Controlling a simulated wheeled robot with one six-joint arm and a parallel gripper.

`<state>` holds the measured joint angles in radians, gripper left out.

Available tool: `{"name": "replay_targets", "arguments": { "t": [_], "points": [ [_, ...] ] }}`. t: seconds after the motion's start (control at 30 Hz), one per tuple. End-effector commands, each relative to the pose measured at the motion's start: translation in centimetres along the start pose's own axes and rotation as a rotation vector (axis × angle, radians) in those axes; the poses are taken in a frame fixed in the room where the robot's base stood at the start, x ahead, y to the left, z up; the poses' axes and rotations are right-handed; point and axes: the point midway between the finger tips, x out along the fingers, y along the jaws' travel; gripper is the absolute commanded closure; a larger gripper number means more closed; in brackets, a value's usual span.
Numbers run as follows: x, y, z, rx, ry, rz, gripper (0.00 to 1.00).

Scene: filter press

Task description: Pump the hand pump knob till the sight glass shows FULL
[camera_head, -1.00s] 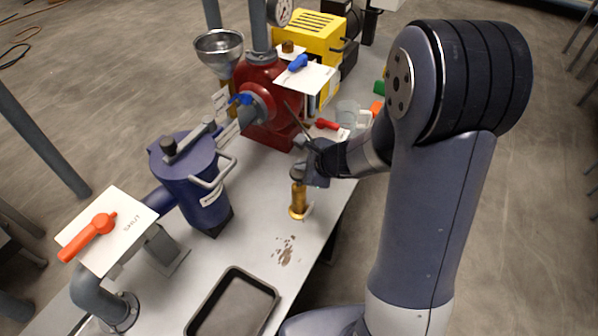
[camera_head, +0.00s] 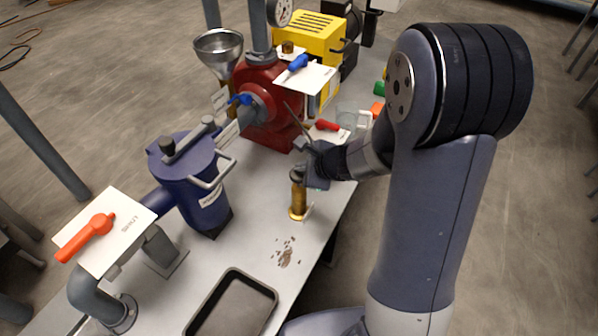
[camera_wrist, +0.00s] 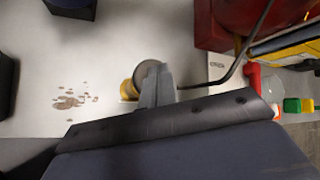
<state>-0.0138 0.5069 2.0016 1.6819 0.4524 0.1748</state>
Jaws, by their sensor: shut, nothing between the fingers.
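The hand pump is a small brass cylinder (camera_head: 298,203) standing upright on the grey bench, with a dark round knob (camera_head: 296,174) on top. In the wrist view the round knob (camera_wrist: 146,72) shows just beyond my fingers, with the brass body (camera_wrist: 127,90) behind it. My gripper (camera_head: 304,172) is shut and empty, with its fingertips right at the knob. In the wrist view the shut fingers (camera_wrist: 158,88) overlap the knob's edge; I cannot tell whether they touch it. I cannot make out a sight glass or its reading.
A black tray (camera_head: 268,289) and brown spilled specks (camera_head: 286,252) lie nearer on the bench. A blue vessel (camera_head: 190,172) stands left of the pump, a red housing (camera_head: 262,75) behind it. A thin dark rod (camera_wrist: 236,68) curves close to the fingers.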

Motion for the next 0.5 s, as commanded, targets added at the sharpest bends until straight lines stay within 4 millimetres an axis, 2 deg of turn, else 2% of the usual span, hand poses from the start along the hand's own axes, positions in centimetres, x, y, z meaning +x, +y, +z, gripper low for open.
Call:
{"name": "replay_targets", "arguments": {
  "t": [0.5],
  "points": [
    [0.45, 0.35, -0.35, 0.0, 0.001, 0.001, 1.0]
  ]
}}
